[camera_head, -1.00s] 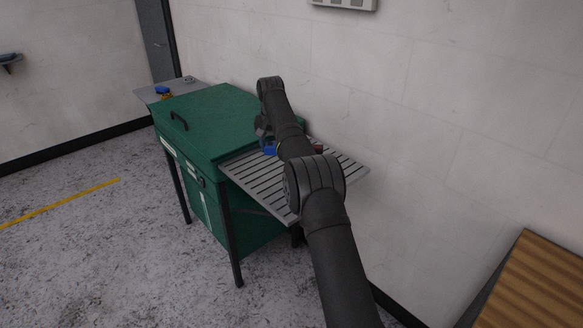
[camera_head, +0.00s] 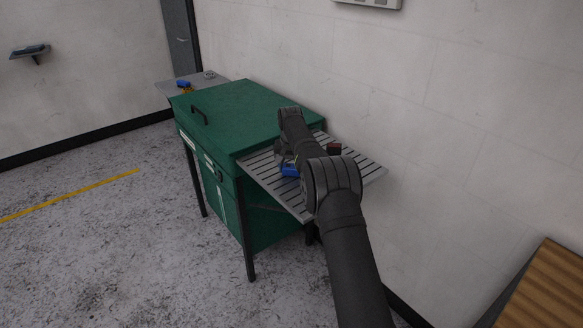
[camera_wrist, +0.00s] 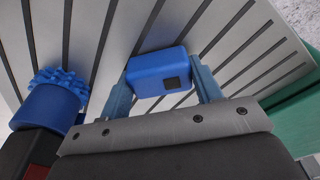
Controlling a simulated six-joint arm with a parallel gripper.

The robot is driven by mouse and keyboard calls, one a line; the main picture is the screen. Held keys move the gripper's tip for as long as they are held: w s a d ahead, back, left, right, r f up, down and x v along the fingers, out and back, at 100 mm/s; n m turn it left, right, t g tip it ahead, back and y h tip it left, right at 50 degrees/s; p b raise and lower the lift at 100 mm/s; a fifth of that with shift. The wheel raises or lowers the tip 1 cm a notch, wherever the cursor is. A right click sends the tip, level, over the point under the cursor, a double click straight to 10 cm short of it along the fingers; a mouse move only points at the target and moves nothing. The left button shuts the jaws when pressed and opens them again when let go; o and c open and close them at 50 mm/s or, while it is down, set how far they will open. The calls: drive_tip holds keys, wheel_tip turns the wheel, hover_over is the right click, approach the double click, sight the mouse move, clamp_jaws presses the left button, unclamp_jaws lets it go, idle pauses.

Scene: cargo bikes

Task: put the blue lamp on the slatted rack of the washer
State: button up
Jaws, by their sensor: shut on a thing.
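The blue lamp (camera_wrist: 157,72), a small rounded block with a dark square on one face, is between the fingers of my gripper (camera_wrist: 161,88) in the wrist view. The gripper is shut on it. The slatted rack (camera_wrist: 120,20) lies right behind the lamp in that view; I cannot tell whether they touch. In the head view, the blue lamp (camera_head: 290,170) shows beside my arm, over the slatted rack (camera_head: 270,178) on the right side of the green washer (camera_head: 235,115). My arm hides part of the rack and the gripper's fingers.
A blue knobbed part (camera_wrist: 52,98) stands close left of my gripper in the wrist view. A dark red and black thing (camera_head: 334,149) sits at the rack's wall side. A grey shelf (camera_head: 215,86) beyond the washer holds a blue and yellow thing (camera_head: 183,85).

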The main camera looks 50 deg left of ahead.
sight(291, 169)
drive_tip(key=shift+f, duration=0.1)
drive_tip(key=o, duration=1)
wheel_tip(291, 169, up, 12)
drive_tip(key=s+d, duration=0.1)
drive_tip(key=shift+s+d, duration=0.15)
